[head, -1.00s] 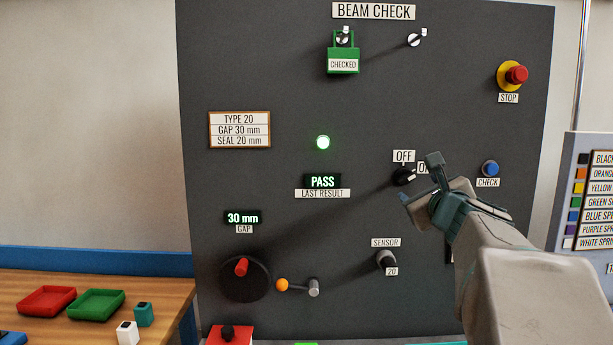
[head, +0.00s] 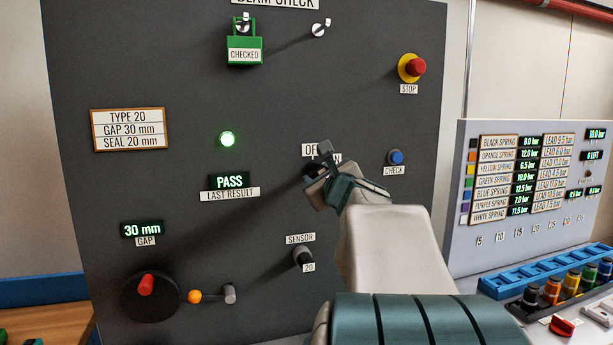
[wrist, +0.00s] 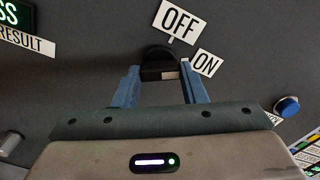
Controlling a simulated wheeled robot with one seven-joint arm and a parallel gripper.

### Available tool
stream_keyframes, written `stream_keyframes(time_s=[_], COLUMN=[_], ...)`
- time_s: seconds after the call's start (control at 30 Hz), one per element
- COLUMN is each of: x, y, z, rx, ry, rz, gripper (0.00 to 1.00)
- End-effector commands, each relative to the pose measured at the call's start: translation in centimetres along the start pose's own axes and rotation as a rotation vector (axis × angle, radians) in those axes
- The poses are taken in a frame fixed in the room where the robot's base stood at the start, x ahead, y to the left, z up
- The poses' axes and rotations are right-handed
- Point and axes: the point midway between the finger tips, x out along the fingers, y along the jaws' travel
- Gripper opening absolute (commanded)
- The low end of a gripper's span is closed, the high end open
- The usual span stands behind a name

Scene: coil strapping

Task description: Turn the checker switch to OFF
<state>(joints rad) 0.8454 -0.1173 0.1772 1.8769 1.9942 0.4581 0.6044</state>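The checker switch is a black knob (wrist: 158,63) on the dark panel, between the OFF label (wrist: 178,21) and ON label (wrist: 205,63) and my gripper in the wrist view. A pale mark shows on the knob's lower right side; its exact setting is hard to read. My gripper (wrist: 160,72) is open, with one blue fingertip on each side of the knob. I cannot tell whether the fingers touch it. In the head view my gripper (head: 318,168) is at the switch and hides most of the knob and part of both labels.
The blue CHECK button (head: 396,157) is close on the right, with the red STOP button (head: 415,66) above. The SENSOR knob (head: 303,258) is below. A green CHECKED tag (head: 244,51) hangs above. The PASS display (head: 229,181) and green lamp (head: 227,139) are lit.

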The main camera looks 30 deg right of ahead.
Motion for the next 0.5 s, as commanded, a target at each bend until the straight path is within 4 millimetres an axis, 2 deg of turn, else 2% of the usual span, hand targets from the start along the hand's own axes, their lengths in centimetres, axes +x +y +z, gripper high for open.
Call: stream_keyframes(time_s=[0.27, 0.5], x=[-0.01, 0.0], y=[0.1, 0.26], z=[-0.1, -0.33], rx=[-0.021, -0.128], ry=[-0.001, -0.002], rz=[0.001, 0.0], gripper=[0.15, 0.15])
